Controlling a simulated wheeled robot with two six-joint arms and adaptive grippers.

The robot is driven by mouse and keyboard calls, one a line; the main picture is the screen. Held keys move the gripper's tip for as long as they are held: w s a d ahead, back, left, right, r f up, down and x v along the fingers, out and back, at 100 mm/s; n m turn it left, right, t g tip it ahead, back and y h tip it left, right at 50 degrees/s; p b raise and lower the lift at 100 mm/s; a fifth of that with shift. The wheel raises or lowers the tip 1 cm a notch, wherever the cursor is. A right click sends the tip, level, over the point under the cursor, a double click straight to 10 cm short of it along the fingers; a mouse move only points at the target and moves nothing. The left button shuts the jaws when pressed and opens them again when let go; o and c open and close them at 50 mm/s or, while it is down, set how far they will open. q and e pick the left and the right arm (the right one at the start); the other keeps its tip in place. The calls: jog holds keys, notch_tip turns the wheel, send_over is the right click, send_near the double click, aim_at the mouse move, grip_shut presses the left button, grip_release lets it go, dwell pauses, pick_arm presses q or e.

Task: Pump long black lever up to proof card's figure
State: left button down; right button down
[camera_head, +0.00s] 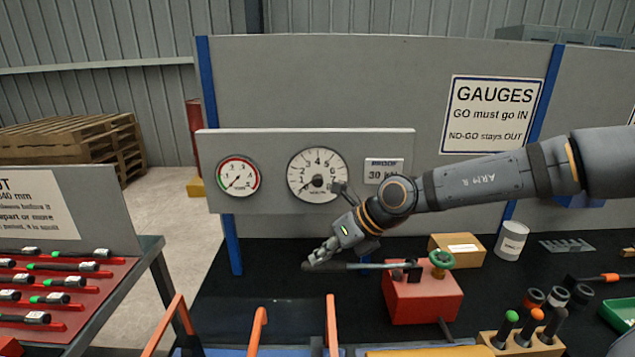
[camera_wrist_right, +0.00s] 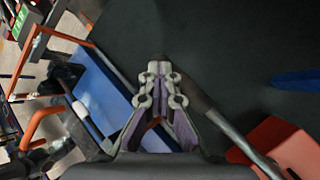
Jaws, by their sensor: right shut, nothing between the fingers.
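The red pump (camera_head: 425,303) stands on the black bench. Its long lever (camera_head: 362,266) reaches left from it, roughly level, and its dark grip (camera_wrist_right: 195,93) shows in the right wrist view. My right gripper (camera_head: 318,257) is shut and empty at the lever's free end; it also shows in the wrist view (camera_wrist_right: 158,75). Its fingertips lie beside or over the grip; I cannot tell whether they touch. The proof card (camera_head: 384,171) reads 30 kN. The large dial (camera_head: 317,160) has its needle at lower left, near the low end. My left gripper is out of view.
A green handwheel (camera_head: 441,259) sits on the pump. A smaller dial (camera_head: 237,176) hangs left of the large one. A cardboard box (camera_head: 456,250) and a white can (camera_head: 511,241) stand behind. Orange rails (camera_head: 258,330) rise at the front. A wooden tool block (camera_head: 520,344) stands front right.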

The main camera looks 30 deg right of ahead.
jog(key=shift+f, duration=0.1)
jog(key=shift+f, duration=0.25)
notch_tip(320, 180, up, 10)
jog(key=s+d+p, duration=0.1)
jog(key=d+p, duration=0.1)
jog(key=shift+d+p, duration=0.15)
jog(key=shift+p, duration=0.15)
dwell(1.1)
jog(key=shift+w+a+f, duration=0.1)
jog(key=shift+a+f, duration=0.15)
jog(key=shift+f, duration=0.5)
